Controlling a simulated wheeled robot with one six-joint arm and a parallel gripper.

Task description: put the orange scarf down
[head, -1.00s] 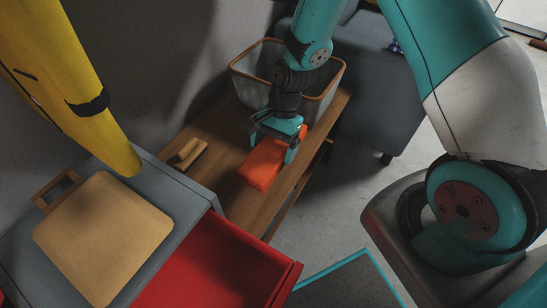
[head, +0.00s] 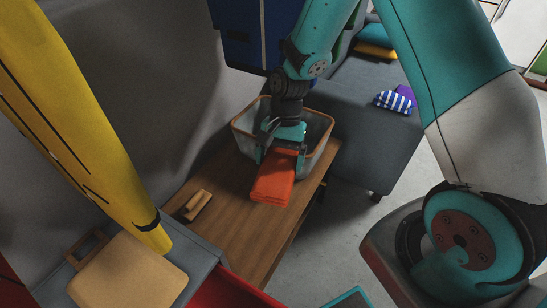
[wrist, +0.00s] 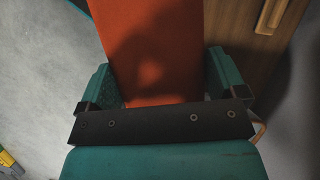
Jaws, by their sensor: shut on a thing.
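The orange scarf (head: 273,180) is a folded, flat block held in my gripper (head: 280,153). My gripper is shut on its far end, and the near end sticks out toward the camera. In the head view the scarf is over the far part of the wooden bench, in front of the basket; whether it touches the bench is hard to tell. In the wrist view the scarf (wrist: 150,50) lies between the two teal fingers (wrist: 160,88), with a shadow across it. The wooden surface shows at the right and grey floor at the left.
A grey basket (head: 241,134) with a tan rim stands on the bench (head: 232,215) behind my gripper. A small wooden block (head: 197,204) lies on the bench's left. A grey cabinet with a cutting board (head: 130,278) and an open red drawer (head: 240,292) is nearer. A grey sofa (head: 370,140) stands right.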

